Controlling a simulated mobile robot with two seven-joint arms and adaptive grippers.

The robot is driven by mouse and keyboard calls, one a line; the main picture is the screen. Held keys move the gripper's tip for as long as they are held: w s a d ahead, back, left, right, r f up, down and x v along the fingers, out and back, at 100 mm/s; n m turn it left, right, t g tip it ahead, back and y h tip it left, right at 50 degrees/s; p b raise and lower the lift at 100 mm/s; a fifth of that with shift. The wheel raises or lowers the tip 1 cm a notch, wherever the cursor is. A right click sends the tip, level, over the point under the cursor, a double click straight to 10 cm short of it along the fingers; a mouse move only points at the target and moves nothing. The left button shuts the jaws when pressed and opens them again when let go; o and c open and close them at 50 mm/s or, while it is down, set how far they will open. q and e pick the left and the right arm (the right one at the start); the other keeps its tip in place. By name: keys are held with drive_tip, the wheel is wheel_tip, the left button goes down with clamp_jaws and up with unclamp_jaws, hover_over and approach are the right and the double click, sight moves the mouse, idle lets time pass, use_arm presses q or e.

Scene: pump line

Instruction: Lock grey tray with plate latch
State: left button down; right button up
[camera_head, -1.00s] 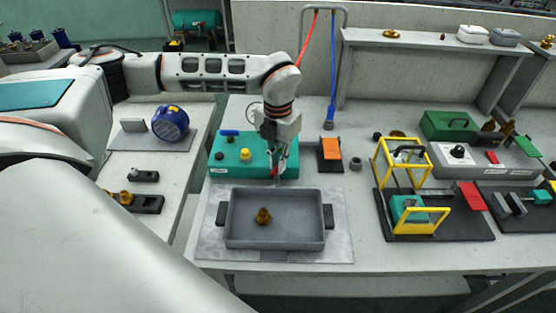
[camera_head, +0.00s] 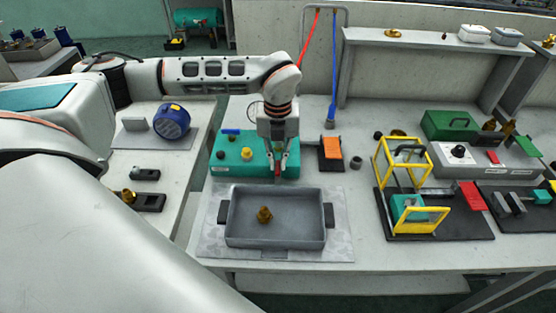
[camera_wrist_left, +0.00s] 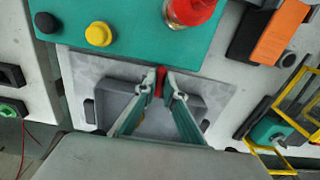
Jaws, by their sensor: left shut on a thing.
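The grey tray (camera_head: 275,239) sits on a pale speckled plate (camera_head: 212,246) on the bench, with a dark handle on each side and a brass part (camera_head: 264,214) inside. My left gripper (camera_head: 278,181) points down at the tray's back edge, in front of the teal box. In the left wrist view its fingertips (camera_wrist_left: 160,80) are closed on a small red piece (camera_wrist_left: 160,82), apparently the plate latch, at the tray's (camera_wrist_left: 112,85) back edge. The fingers hide most of that piece, so its exact position cannot be told. My right gripper is out of view.
The teal box (camera_head: 228,168) with buttons stands right behind the tray. An orange-topped block (camera_head: 331,148) is at its right. Yellow frames (camera_head: 420,219) stand further right on a black base. The bench between plate and yellow frames is clear.

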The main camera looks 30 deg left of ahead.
sight(278, 164)
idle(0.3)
use_arm(q)
drive_tip(key=c, duration=2.1)
unclamp_jaws()
drive_tip(key=shift+c, duration=0.2)
wheel_tip(278, 164, up, 12)
